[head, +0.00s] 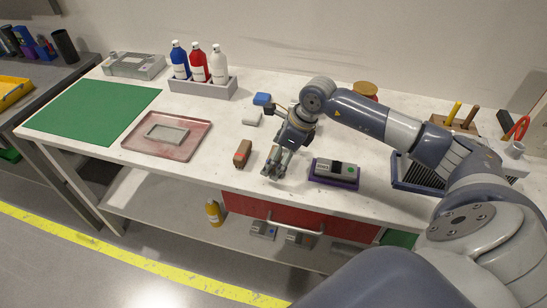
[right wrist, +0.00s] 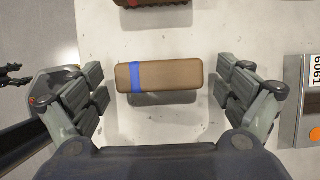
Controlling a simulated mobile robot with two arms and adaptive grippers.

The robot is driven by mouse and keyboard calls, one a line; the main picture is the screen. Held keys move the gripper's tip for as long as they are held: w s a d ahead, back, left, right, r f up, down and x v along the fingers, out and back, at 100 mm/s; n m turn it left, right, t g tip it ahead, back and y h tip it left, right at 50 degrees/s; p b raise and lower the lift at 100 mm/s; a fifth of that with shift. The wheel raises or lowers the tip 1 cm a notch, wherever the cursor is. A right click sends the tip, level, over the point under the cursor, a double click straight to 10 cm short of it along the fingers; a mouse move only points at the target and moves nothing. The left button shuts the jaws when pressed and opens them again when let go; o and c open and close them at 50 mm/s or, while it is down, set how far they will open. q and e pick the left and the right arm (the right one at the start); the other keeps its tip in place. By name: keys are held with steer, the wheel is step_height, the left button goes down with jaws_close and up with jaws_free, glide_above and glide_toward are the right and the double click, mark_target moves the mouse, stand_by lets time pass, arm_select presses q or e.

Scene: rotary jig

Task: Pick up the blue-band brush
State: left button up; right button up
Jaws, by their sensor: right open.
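The blue-band brush (right wrist: 165,76) is a brown block with a blue band near its left end in the right wrist view. It lies on the pale bench top. My right gripper (right wrist: 162,95) is open, with one finger past each end of the brush and a visible gap on both sides.
A brown block with a red mark (head: 242,153) lies left of my right gripper. A grey device (head: 335,169) in a purple tray (head: 333,182) stands to its right. A pink tray (head: 166,136) and a bottle rack (head: 203,88) are further left.

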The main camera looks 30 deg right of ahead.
steer(key=c, duration=1.2)
steer(key=shift+o, duration=0.2)
steer(key=shift+r, duration=0.15)
steer(key=shift+r, duration=0.2)
step_height(320, 180, up, 2)
steer(key=shift+w+r+b, duration=0.1)
steer(key=shift+r+b, duration=0.1)
steer(key=shift+b, duration=0.45)
steer(key=shift+s+a+r+b, duration=0.3)
steer(key=shift+s+a+b, duration=0.65)
steer(key=shift+s, duration=1.5)
steer(key=shift+s+a+r+b, duration=0.5)
steer(key=shift+s+a, duration=0.85)
steer(key=shift+s, duration=1.1)
steer(key=shift+s+a+r+b, duration=0.15)
steer(key=shift+s+a+b, duration=0.85)
steer(key=shift+s, duration=1.45)
steer(key=shift+a, duration=0.15)
